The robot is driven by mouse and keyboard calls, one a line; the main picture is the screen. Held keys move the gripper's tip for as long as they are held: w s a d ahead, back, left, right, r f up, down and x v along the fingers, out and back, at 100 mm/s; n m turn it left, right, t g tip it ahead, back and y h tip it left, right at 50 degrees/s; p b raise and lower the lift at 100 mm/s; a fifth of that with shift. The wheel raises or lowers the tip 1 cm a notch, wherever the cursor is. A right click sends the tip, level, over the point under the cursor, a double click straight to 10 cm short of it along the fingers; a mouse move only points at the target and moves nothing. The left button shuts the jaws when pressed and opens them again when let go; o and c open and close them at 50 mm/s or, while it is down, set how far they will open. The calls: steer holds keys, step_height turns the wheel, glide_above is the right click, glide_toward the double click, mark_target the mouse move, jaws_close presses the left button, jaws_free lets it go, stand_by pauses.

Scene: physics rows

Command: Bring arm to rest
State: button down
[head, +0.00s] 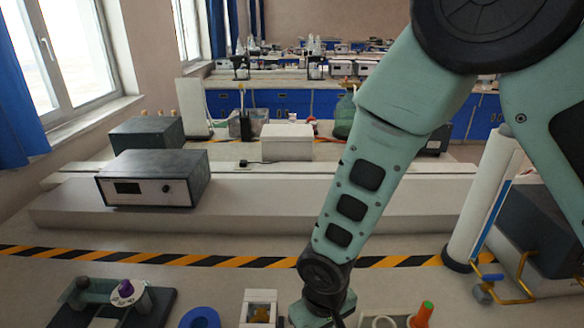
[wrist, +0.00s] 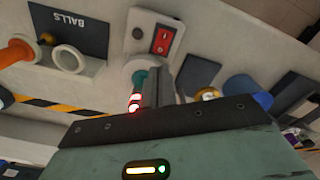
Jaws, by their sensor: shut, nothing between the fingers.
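My arm comes down from the upper right of the head view to a wrist joint at the bottom middle. The gripper itself is below that picture's edge. In the wrist view my gripper (wrist: 158,90) shows its two grey fingers pressed together, with nothing between them. The fingertips point toward a worktop with a red switch box (wrist: 160,39) and a pale round part with a teal piece behind them. The gap between the fingers and these things cannot be told.
In the head view, a blue ring (head: 200,318), a small white box (head: 261,306), an orange cone (head: 422,314) and a purple-topped part (head: 126,289) lie along the front. A white column (head: 482,200) stands right. A grey instrument (head: 153,178) sits behind the striped tape.

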steer(key=s+d+r+n+b, duration=0.1)
steer(key=s+d+r, duration=0.3)
steer(key=r, duration=0.4)
steer(key=s+d+r+n+b, duration=0.1)
steer(key=s+d+r+b, duration=0.1)
steer(key=s+d+r, duration=0.2)
steer(key=s+r, duration=0.3)
steer(key=r, duration=0.1)
steer(key=shift+r+y, duration=0.2)
steer(key=shift+y, duration=0.1)
